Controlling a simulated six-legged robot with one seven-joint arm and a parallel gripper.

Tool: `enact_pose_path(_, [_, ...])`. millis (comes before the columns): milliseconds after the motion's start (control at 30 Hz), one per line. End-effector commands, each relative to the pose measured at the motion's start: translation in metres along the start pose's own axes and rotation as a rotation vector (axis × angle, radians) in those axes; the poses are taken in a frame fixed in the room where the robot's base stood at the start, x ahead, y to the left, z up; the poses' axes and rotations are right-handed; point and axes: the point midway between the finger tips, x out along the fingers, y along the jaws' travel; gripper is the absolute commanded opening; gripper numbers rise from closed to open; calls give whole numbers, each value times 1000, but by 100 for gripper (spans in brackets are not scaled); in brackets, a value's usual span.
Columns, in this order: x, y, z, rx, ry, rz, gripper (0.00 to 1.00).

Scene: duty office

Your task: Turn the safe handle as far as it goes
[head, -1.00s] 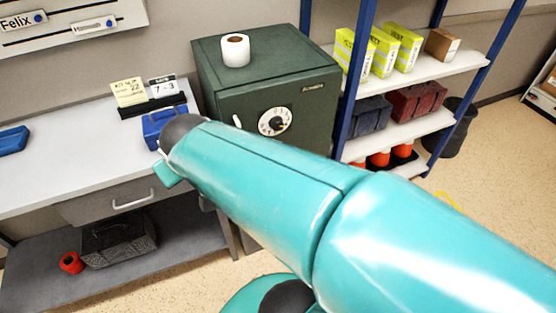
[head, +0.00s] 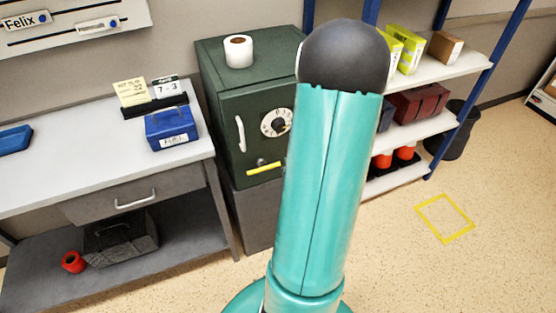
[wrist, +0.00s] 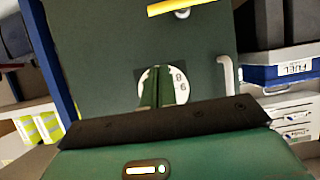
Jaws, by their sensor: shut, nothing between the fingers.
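The dark green safe (head: 218,85) stands right of the desk. Its door carries a white upright handle (head: 240,133), a white dial (head: 277,122) and a yellow bar (head: 263,168) below them. In the wrist view the door appears turned over, with the handle (wrist: 227,76) right of the dial (wrist: 179,86) and the yellow bar (wrist: 180,6) at the top. My gripper (wrist: 157,88) is shut and empty, its green fingers in front of the dial and apart from the handle in the picture. My arm hides the gripper in the head view and covers the safe's right side.
A toilet roll (head: 238,52) stands on the safe. A blue box (head: 170,128) is on the desk (head: 70,165) at left. A blue-post shelf (head: 440,67) with boxes stands at right. A yellow square (head: 445,218) marks open floor at the right.

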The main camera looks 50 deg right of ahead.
Motion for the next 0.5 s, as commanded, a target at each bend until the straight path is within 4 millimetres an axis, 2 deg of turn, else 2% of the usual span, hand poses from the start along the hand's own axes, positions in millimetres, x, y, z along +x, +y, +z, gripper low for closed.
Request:
enact_pose_path(333, [2,0,-1,-1,2,0,0])
enact_pose_path(500, [19,-1,0,-2,1,-3,0])
